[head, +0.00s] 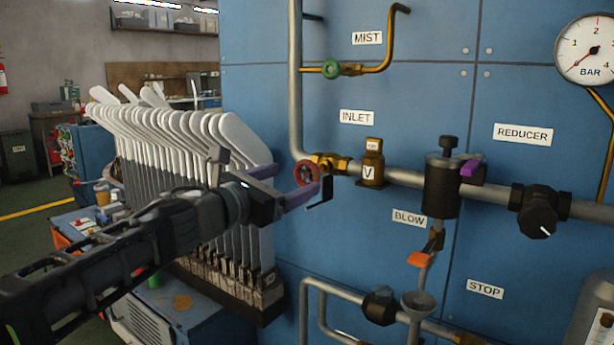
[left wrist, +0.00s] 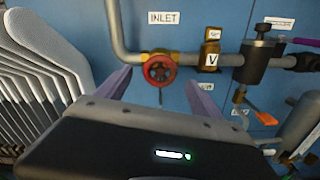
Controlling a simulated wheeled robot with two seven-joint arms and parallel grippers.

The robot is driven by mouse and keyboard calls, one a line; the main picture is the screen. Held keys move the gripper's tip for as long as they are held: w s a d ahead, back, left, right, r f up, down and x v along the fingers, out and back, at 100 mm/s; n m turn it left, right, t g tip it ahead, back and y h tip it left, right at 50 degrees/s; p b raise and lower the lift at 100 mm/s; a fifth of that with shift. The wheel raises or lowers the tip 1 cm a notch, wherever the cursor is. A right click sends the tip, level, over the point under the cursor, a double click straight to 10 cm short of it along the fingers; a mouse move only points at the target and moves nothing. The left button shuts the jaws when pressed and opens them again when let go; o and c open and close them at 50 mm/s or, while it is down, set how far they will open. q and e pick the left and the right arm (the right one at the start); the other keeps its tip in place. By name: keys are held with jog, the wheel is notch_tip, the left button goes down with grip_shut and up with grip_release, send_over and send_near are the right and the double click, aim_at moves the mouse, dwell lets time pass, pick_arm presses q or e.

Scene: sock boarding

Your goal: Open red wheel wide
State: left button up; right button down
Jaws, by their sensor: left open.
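The red wheel (head: 307,173) sits on a brass valve (head: 330,163) at the left end of the horizontal pipe, below the INLET label. In the left wrist view the red wheel (left wrist: 159,71) shows face-on, between and beyond the two purple fingers. My left gripper (head: 292,184) is open, with its fingers pointing at the wheel. In the head view the fingers reach close to the wheel's left side; I cannot tell whether they touch it. My left gripper's fingers also show in the left wrist view (left wrist: 159,88), spread wide with nothing between them. My right gripper is not in view.
A rack of white sock boards (head: 200,130) stands left of the panel, behind my left arm. A brass block marked V (head: 372,165) and a black reducer (head: 442,185) sit right of the wheel. An orange blow lever (head: 420,259) is below. A green mist wheel (head: 331,69) is above.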

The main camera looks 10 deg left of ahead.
aim_at(305, 175)
pick_arm(q)
jog(key=x, duration=0.6)
jog(key=shift+c, duration=0.4)
jog(key=c, duration=1.3)
